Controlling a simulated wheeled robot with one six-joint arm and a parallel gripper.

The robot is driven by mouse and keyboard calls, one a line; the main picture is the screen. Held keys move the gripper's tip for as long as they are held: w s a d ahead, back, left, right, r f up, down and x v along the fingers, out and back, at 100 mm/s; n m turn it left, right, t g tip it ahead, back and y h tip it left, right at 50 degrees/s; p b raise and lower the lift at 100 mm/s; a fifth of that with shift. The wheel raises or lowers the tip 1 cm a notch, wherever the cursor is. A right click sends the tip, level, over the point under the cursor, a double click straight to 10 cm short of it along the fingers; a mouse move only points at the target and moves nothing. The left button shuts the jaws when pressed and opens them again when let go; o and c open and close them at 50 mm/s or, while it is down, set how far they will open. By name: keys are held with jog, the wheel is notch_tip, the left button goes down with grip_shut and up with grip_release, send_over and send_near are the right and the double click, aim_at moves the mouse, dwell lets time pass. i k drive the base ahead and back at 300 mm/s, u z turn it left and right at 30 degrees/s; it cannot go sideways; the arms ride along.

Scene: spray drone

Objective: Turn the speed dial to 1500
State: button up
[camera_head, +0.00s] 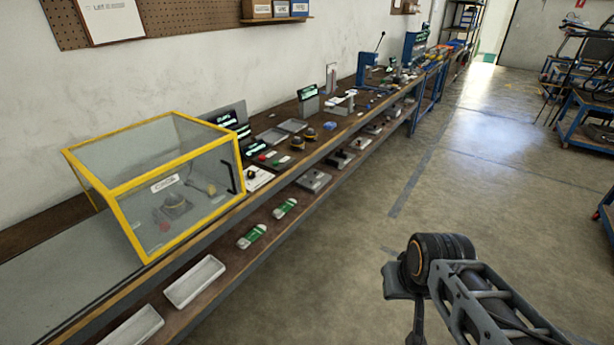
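I cannot tell which control is the speed dial; no number 1500 can be read. Two dark round knobs with yellowish bases (304,138) stand on the long bench beside small red and green buttons (267,156). A knob-like device (175,203) with a red button sits inside the yellow-framed clear enclosure (120,187), partly blurred by its panels. Small dark displays with green text (230,119) stand behind the knobs, too small to read. My arm shows at the lower right, over the floor and apart from the bench. My gripper's fingertips are not in view.
The long bench's lower shelf (225,262) carries white trays (195,281), green-and-white items (252,236) and small grey boxes (313,180). A blue press (367,70) stands farther along. Open floor (340,265) lies right of the bench. Blue carts (588,122) stand at the far right.

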aim_at(251, 175)
jog(key=z, duration=0.3)
jog(key=k, duration=0.5)
jog(key=z, duration=0.3)
jog(key=i, duration=1.45)
jog(key=u, duration=1.55)
jog(key=i, duration=0.9)
jog(key=u, duration=1.25)
jog(key=i, duration=0.65)
